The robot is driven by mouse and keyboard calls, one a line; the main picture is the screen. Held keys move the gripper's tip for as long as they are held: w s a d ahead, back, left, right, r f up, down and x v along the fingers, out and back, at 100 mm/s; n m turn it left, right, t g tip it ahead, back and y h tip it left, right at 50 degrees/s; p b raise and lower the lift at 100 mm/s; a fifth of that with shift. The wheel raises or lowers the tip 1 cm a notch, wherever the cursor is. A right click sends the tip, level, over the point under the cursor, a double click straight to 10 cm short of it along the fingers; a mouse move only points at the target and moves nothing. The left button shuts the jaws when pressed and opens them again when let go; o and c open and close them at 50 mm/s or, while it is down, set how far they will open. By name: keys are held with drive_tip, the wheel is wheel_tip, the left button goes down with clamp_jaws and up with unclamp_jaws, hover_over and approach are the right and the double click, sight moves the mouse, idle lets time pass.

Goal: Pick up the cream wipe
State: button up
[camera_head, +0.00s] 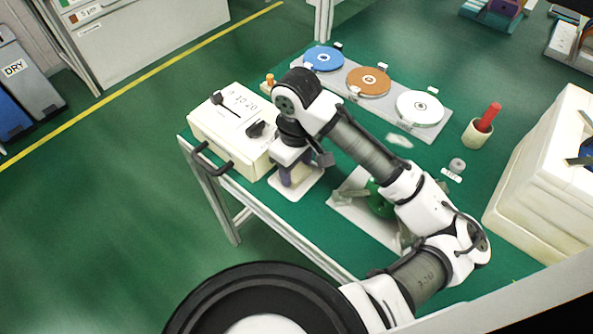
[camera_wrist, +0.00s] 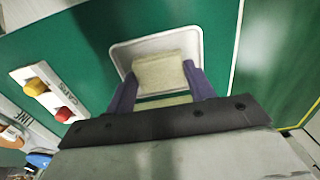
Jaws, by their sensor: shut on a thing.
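The cream wipe (camera_wrist: 160,75) is a pale folded block in the wrist view, between the two purple fingers of my gripper (camera_wrist: 160,84). The gripper is shut on it. Behind the wipe is a shallow white tray (camera_wrist: 127,52); I cannot tell whether the wipe still touches it. In the head view my gripper (camera_head: 294,178) points down over the white tray (camera_head: 300,192) near the table's left side. The wipe is hidden there by my gripper and arm.
A cream box (camera_head: 225,128) with knobs and a black handle stands left of my gripper. Blue (camera_head: 323,58), orange (camera_head: 368,81) and white (camera_head: 419,107) discs lie behind. A red stick (camera_head: 489,117) stands in a cup; a large white unit (camera_head: 545,180) is at right.

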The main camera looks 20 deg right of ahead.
sight(297, 171)
drive_tip(key=shift+r, duration=0.1)
wheel_tip(297, 171, up, 20)
drive_tip(key=p, duration=0.1)
idle(0.5)
drive_tip(key=shift+o, duration=1.3)
drive_tip(key=shift+c, duration=1)
drive_tip(key=shift+s, duration=0.1)
